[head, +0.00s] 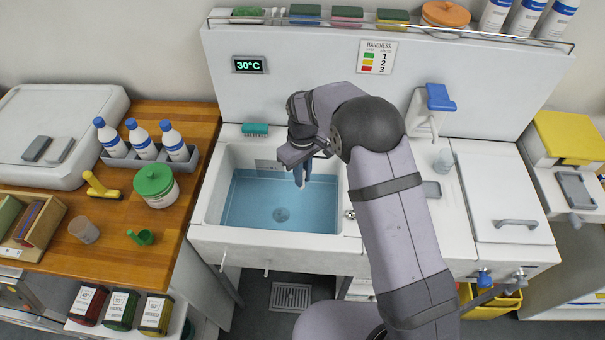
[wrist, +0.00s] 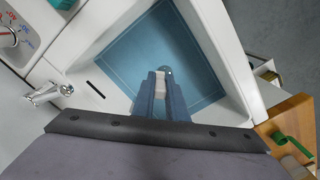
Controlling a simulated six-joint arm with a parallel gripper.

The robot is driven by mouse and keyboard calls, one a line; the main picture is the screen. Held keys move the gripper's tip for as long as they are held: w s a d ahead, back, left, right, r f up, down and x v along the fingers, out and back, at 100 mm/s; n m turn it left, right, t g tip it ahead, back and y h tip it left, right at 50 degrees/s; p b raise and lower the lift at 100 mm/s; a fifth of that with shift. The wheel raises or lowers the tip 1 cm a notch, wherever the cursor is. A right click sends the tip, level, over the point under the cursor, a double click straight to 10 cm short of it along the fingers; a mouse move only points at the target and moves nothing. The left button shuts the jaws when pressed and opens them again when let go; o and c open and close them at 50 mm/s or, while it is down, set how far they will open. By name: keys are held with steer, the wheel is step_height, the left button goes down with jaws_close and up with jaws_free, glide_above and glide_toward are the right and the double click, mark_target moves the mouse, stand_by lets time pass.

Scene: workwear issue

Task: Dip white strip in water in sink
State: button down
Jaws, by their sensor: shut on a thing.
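The sink (head: 214,188) is a white basin with blue water (head: 255,203) in it, its drain showing through. My gripper (head: 299,184) points down inside the basin outline, over the water's right half. In the wrist view my gripper (wrist: 161,88) is shut on the white strip (wrist: 161,79), whose pale end shows between the two blue-grey fingertips. The water (wrist: 195,75) lies behind it. I cannot tell whether the strip touches the water. In the head view the strip is not distinguishable.
A tap (wrist: 48,93) stands at the basin's edge. A teal brush (head: 255,129) lies on the back ledge. The display (head: 249,65) reads 30°C, and a hardness chart (head: 376,57) hangs on the splashback. A wooden counter (head: 200,115) with bottles is at left.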

steer(key=shift+f+b, duration=7.85)
steer(key=shift+f, duration=3.9)
steer(key=shift+d+f, duration=0.1)
steer(key=shift+d, duration=0.5)
steer(key=shift+a, duration=0.6)
